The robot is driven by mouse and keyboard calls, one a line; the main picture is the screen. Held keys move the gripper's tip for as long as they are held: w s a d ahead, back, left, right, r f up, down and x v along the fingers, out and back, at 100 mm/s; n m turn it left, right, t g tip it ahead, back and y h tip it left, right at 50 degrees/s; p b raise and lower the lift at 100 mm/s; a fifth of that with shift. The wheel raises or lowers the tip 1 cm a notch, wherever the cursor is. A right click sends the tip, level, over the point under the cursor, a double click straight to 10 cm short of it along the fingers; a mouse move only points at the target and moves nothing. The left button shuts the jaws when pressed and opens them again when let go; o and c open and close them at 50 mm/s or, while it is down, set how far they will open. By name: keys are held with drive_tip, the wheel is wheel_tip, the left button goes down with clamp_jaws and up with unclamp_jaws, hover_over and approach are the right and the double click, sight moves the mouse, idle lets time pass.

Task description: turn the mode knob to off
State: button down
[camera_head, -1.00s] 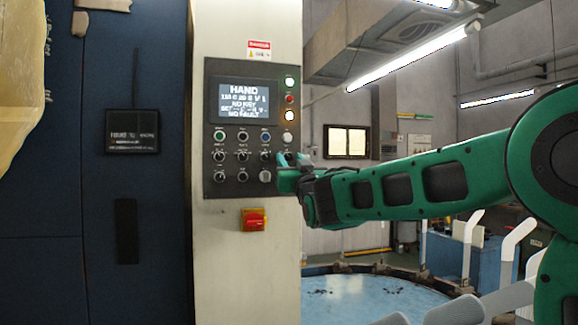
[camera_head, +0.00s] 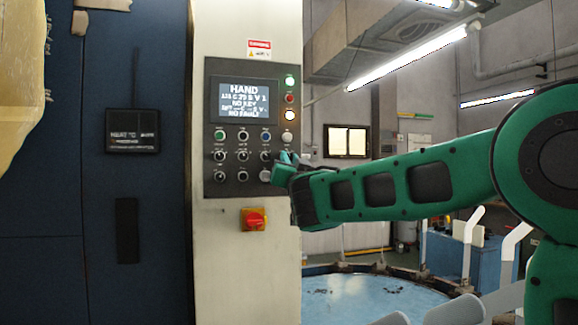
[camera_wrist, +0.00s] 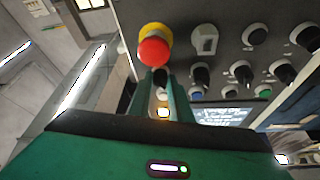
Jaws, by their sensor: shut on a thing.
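The grey control panel (camera_head: 241,112) stands upright on a pale column; its screen (camera_head: 243,101) reads HAND at the top. My gripper (camera_head: 279,160) is at the panel's right edge. In the wrist view, where the panel appears upside down, its two green fingers (camera_wrist: 161,88) are shut on a small black knob (camera_wrist: 160,75), partly hidden between them. The knob's label and pointer are not readable, so I cannot confirm it is the mode knob. A red mushroom button with a yellow base (camera_wrist: 154,47) sits close beside the fingertips.
Other black knobs (camera_wrist: 241,72) and a grey key switch (camera_wrist: 204,40) are close beside the fingers. A red and yellow switch (camera_head: 253,219) is below the panel. A blue cabinet (camera_head: 60,180) stands left; a blue round table (camera_head: 365,300) is lower right.

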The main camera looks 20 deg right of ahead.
drive_tip(key=m+g+h, duration=0.1)
drive_tip(key=m, duration=0.3)
drive_tip(key=m+h, duration=0.2)
drive_tip(key=m, duration=0.1)
drive_tip(key=shift+a+r+m+g, duration=0.1)
drive_tip(key=shift+m+g, duration=0.3)
drive_tip(key=shift+m+h, duration=0.3)
drive_tip(key=shift+h, duration=0.1)
drive_tip(key=c, duration=1.6)
unclamp_jaws()
drive_tip(key=shift+s+a, duration=0.1)
drive_tip(key=v, duration=1)
drive_tip(key=shift+s, duration=0.2)
drive_tip(key=shift+s, duration=0.1)
